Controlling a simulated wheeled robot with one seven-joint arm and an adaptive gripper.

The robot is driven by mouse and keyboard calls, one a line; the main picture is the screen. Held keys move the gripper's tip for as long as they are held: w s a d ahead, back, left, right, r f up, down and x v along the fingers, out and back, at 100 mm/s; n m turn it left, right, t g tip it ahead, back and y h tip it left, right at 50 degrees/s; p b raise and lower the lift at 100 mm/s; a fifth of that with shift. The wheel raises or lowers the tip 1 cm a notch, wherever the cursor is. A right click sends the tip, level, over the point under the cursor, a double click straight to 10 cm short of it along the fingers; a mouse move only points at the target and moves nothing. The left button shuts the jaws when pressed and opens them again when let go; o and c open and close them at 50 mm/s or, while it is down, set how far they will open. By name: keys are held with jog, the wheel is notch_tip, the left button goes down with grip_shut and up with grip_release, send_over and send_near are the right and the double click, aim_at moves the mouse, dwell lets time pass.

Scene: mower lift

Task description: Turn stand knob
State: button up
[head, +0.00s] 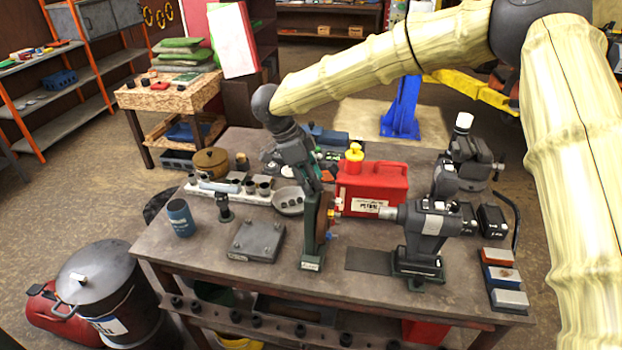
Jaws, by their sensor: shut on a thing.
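A narrow dark green and brown upright stand (314,230) rises from the middle of the bench, with a labelled foot. Small red, yellow and blue parts show on its right side. My gripper (318,187) comes down from the upper left and is at the top of this stand. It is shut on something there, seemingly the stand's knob. The fingers and my wrist hide the knob, so its turn angle cannot be told.
A red petrol can (372,190) stands close behind the stand's right side. A grey power tool (425,225) is to the right, a flat grey plate (256,241) to the left. A blue cup (180,218) stands farther left. Bare bench (345,285) lies in front.

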jog(key=m+g, duration=0.2)
jog(key=m, duration=0.3)
jog(key=shift+w+m, duration=0.15)
jog(key=shift+m, duration=0.15)
jog(key=m+g+y, duration=0.1)
jog(key=m, duration=0.4)
jog(key=shift+d+m+g+y, duration=0.1)
jog(key=shift+m+g+y, duration=0.2)
jog(key=shift+g+y, duration=0.1)
jog(key=o, duration=1)
jog(key=shift+w, duration=0.1)
jog(key=shift+r, duration=0.1)
jog(key=v, duration=1.1)
jog(key=shift+w+r, duration=0.2)
jog(key=shift+r, duration=0.1)
